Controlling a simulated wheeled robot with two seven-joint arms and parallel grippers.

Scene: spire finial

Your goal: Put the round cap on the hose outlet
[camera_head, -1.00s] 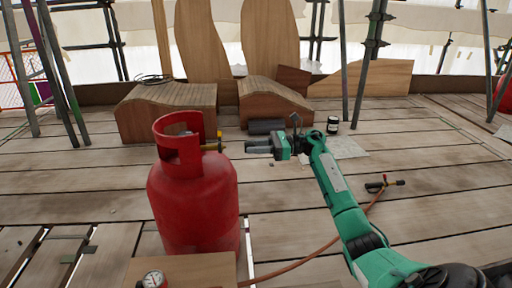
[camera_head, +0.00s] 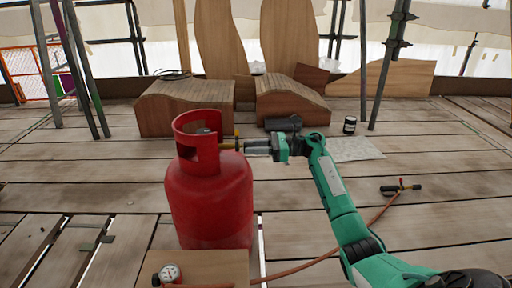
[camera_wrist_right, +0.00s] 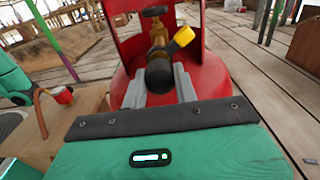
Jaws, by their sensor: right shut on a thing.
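The red gas cylinder (camera_head: 208,200) stands upright left of centre in the head view, with a cut-out collar around its valve. In the right wrist view its brass valve (camera_wrist_right: 158,40) shows inside the collar, with a yellow part (camera_wrist_right: 182,38) on its right. My right gripper (camera_head: 248,147) is level with the valve, on the right side of the cylinder. Its grey fingers are shut on a black round piece (camera_wrist_right: 160,76), apparently the round cap, lined up in front of the brass outlet. Whether it touches the outlet cannot be told.
A pressure gauge (camera_head: 169,273) sits on a wooden board (camera_head: 215,266) in front of the cylinder. An orange hose (camera_head: 315,262) runs along the planks to a torch (camera_head: 402,188). Wooden blocks (camera_head: 183,108), a black can (camera_head: 350,125) and scaffold poles (camera_head: 390,64) stand behind.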

